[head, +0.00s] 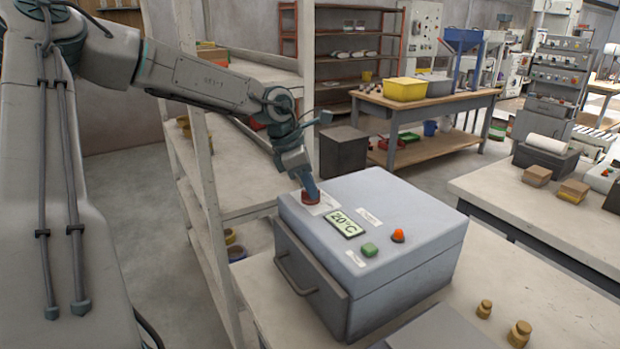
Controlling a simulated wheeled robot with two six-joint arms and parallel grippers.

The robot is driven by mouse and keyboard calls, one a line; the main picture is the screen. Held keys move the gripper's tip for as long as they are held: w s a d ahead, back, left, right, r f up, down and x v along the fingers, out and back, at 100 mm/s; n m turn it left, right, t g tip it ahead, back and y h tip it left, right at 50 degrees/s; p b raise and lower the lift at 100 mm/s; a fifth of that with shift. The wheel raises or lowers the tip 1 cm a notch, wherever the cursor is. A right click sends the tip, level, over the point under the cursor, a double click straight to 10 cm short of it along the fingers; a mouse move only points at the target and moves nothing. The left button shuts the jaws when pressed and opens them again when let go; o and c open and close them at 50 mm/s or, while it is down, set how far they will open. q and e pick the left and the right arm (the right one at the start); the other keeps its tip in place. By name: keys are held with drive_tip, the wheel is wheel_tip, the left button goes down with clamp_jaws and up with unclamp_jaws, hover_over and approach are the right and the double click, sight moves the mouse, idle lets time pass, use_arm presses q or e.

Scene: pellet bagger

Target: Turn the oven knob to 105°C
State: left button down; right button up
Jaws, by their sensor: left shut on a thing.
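The oven (395,235) is a grey-blue box with a front door handle (296,277), standing on a pale worktop. Its top carries a display (347,223) reading 20°C, a green button (370,250) and an orange-red button (398,235). The red-brown oven knob (310,197) sits at the top's far left corner, on a pale label plate. My left gripper (309,189) points down onto the knob and is shut on it, covering most of it. The knob's pointer mark is hidden. My right gripper is not in view.
A pale shelf rack (205,170) stands close behind and left of the oven, near my left arm. Brass weights (519,333) stand on the worktop at the lower right. A bench with a yellow bin (405,89) is further back.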

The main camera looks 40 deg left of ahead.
use_arm(q)
drive_tip(key=shift+m+h, duration=0.3)
drive_tip(key=shift+m, duration=0.6)
drive_tip(key=shift+w+m+g, duration=0.1)
drive_tip(key=shift+m+g, duration=0.5)
drive_tip(key=shift+m, duration=0.3)
drive_tip(key=shift+m+g+h+b, duration=0.3)
drive_tip(key=shift+m+b, duration=0.1)
drive_tip(key=shift+m, duration=0.6)
drive_tip(key=shift+m+g, duration=0.3)
drive_tip(key=shift+m, duration=0.5)
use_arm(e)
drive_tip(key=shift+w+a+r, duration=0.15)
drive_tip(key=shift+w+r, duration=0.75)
use_arm(q)
drive_tip(key=c, duration=1.5)
unclamp_jaws()
